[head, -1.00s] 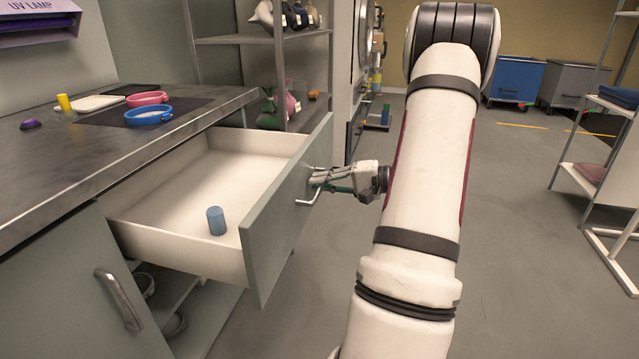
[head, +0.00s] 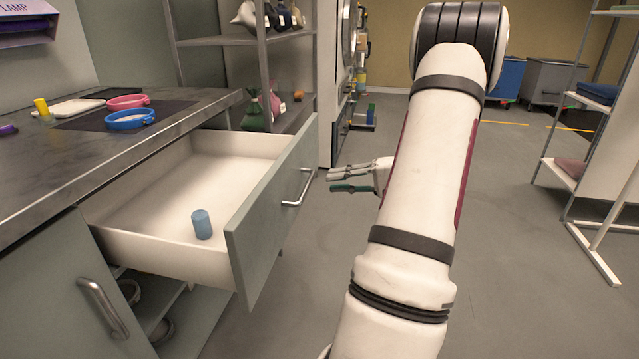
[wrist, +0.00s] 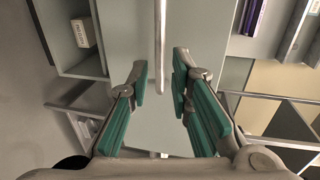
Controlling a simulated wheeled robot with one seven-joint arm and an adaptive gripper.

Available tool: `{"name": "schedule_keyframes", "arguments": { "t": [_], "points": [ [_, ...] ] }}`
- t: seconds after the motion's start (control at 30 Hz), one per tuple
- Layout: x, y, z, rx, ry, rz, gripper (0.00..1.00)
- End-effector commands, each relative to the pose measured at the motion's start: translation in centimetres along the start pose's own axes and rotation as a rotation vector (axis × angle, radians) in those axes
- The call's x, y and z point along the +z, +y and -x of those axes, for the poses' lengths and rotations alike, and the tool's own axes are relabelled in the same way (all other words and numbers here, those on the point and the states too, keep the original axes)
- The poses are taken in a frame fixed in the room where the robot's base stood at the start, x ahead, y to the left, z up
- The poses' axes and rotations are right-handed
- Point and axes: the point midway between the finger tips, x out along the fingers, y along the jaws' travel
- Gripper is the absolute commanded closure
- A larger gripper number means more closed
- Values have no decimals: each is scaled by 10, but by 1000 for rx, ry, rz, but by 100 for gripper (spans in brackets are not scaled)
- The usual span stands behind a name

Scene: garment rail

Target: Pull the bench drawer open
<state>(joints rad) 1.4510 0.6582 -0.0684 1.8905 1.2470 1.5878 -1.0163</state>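The bench drawer (head: 262,215) stands well out from the bench, its white inside showing. A small blue cylinder (head: 202,224) stands upright in it near the front. The drawer's metal bar handle (head: 300,188) is free, with nothing around it. My gripper (head: 338,180) is to the right of the handle in the head view, apart from it and empty. In the wrist view my gripper's green-padded fingers (wrist: 165,92) are spread, with the bar handle (wrist: 159,45) ahead between them and the pale drawer front behind.
The worktop (head: 40,165) holds a pink ring (head: 128,102), a blue ring (head: 130,119) and a yellow cylinder (head: 42,106). A lower cupboard door with a handle (head: 103,308) is at the left front. A white rack (head: 600,150) stands at the right. The floor between is clear.

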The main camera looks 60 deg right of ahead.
Motion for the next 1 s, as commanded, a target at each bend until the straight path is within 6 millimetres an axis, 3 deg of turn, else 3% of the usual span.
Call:
{"name": "schedule_keyframes", "arguments": {
  "t": [0.1,0.3,1.0],
  "points": [
    [0,1,21,1,2,-1,80],
    [0,0,38,0,0,-1,80],
    [0,0,40,0,0,-1,80]
  ]
}}
